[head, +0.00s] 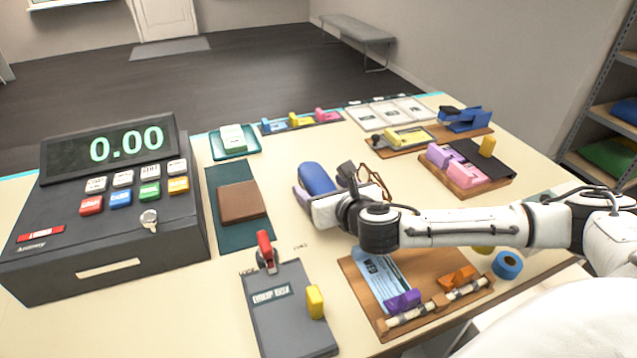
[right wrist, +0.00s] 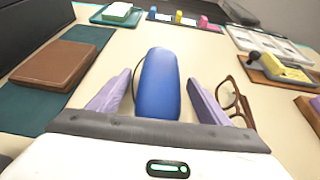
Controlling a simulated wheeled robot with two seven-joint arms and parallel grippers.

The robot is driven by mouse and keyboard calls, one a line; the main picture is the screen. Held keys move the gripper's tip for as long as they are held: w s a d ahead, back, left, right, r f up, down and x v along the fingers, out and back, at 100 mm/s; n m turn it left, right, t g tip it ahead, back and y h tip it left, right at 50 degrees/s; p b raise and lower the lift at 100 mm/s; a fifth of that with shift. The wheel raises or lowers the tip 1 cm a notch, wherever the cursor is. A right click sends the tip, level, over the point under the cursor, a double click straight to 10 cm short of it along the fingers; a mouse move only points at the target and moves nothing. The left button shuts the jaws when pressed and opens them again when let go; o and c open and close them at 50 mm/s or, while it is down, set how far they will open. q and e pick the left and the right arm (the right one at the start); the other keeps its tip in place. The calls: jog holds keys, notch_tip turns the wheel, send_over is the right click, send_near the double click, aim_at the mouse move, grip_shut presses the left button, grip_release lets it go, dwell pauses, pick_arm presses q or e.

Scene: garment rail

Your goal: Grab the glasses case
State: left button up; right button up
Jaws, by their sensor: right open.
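The blue glasses case (head: 316,178) lies on the table near the middle. In the right wrist view the case (right wrist: 158,84) sits between the fingers, with its far end reaching past them. My right gripper (head: 322,182) is open around the case. In the right wrist view the gripper's purple-padded fingers (right wrist: 158,98) stand apart on both sides, with a visible gap at each side. My left gripper is not in view.
Brown glasses (right wrist: 238,103) lie close by the right finger. A brown wallet (head: 242,202) on a green mat is to the left. A cash register (head: 105,205), a drop box (head: 290,318) and a wooden board (head: 350,268) stand around.

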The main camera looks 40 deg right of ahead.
jog(key=c, duration=1.2)
